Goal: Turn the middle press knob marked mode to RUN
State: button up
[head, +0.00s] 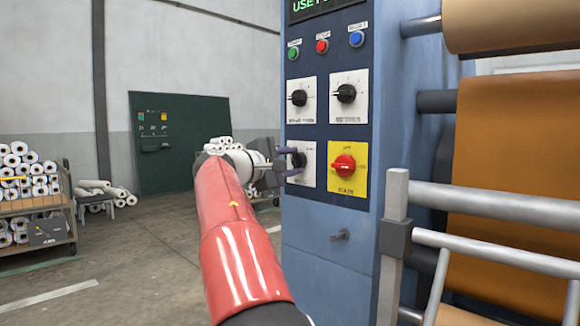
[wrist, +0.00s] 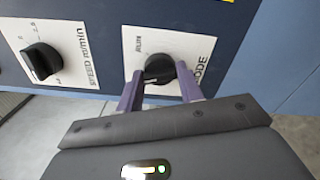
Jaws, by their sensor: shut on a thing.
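The mode knob (wrist: 159,68) is black and sits on a white plate (wrist: 190,45) lettered MODE, with a small mark that seems to read RUN. In the wrist view the panel appears turned sideways. My gripper (wrist: 160,84) has its two purple fingers on either side of the knob, shut on it. In the head view my gripper (head: 288,162) reaches the lower left plate (head: 304,178) of the blue press, and the fingers partly cover the knob (head: 300,160). The knob's pointer direction cannot be made out.
A black speed knob (wrist: 41,61) is on the neighbouring plate. A red knob on a yellow plate (head: 347,186) is just right of my gripper. Two black knobs (head: 299,97) (head: 346,93) are above. A grey metal railing (head: 490,200) stands at the right; open floor lies left.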

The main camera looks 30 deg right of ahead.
jog(key=m+b, duration=0.2)
jog(key=m, duration=0.4)
jog(key=shift+f+m, duration=0.15)
jog(key=shift+m, duration=0.15)
jog(key=m+b, duration=0.2)
jog(key=m, duration=0.4)
jog(key=shift+m, duration=0.3)
jog(key=o, duration=1)
jog(key=b+v, duration=0.1)
jog(key=v, duration=0.7)
